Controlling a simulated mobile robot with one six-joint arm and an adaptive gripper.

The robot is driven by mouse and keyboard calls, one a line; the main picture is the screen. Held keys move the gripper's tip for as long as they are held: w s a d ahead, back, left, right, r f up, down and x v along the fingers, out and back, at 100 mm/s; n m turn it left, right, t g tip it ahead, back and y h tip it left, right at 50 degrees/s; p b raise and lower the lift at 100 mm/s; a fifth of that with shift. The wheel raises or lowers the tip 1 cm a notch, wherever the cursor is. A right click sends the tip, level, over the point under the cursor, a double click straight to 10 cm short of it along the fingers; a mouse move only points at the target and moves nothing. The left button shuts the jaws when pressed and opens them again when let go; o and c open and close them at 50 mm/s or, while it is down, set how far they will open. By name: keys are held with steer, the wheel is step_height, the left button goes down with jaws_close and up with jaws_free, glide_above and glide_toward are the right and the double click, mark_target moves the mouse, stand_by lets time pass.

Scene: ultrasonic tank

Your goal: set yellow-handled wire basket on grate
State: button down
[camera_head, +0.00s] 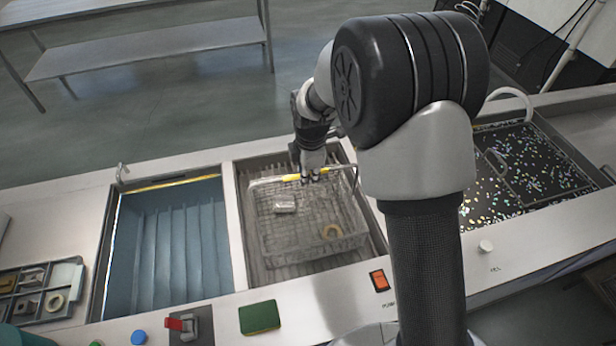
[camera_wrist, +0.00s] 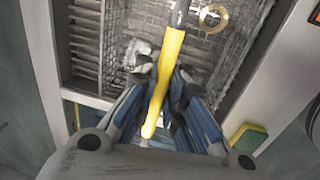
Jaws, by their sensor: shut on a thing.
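The wire basket (camera_head: 278,242) is in the middle bay of the counter, over the slatted grate (camera_head: 248,262). I cannot tell whether its bottom touches the grate. Its yellow handle (camera_head: 292,178) spans the top. My gripper (camera_head: 313,172) is shut on that handle near its middle. In the wrist view the yellow handle (camera_wrist: 168,75) runs between the fingers of my gripper (camera_wrist: 172,92). A small pale metallic block (camera_head: 285,204) and a brass-coloured ring (camera_head: 331,231) lie in the basket. The ring also shows in the wrist view (camera_wrist: 213,17).
A blue tank (camera_head: 170,240) adjoins the bay on the left, and a parts tray (camera_head: 40,292) stands further left. A dark, speckled basin (camera_head: 520,170) is to the right. A green sponge (camera_head: 260,317) and a red switch (camera_head: 180,324) sit along the front ledge.

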steer(key=shift+f, duration=0.15)
steer(key=c, duration=2.2)
jaws_free()
steer(key=shift+f, duration=0.15)
steer(key=o, duration=0.5)
steer(key=r, duration=0.4)
steer(key=s+r+p, duration=0.1)
steer(key=r, duration=0.3)
steer(key=r+p, duration=0.1)
steer(key=r, duration=0.3)
steer(key=shift+s+d+r, duration=0.15)
steer(key=shift+s+d, duration=0.05)
steer(key=shift+s, duration=0.2)
steer(key=s+d+r+m+t, duration=0.1)
steer(key=s+d+r+m, duration=0.3)
steer(key=s+r+m, duration=0.3)
steer(key=s+d+r+m, duration=0.1)
steer(key=s+d+m, duration=0.1)
steer(key=s+m, duration=0.2)
steer(key=s+d+r+m+t, duration=0.1)
steer(key=s+m, duration=0.3)
steer(key=s, duration=0.6)
steer(key=s+d+r+m+t, duration=0.1)
steer(key=s+d+r+m, duration=0.1)
steer(key=s+m, duration=0.3)
steer(key=shift+s+d+r, duration=0.2)
steer(key=shift+s+d, duration=0.6)
steer(key=shift+s, duration=0.3)
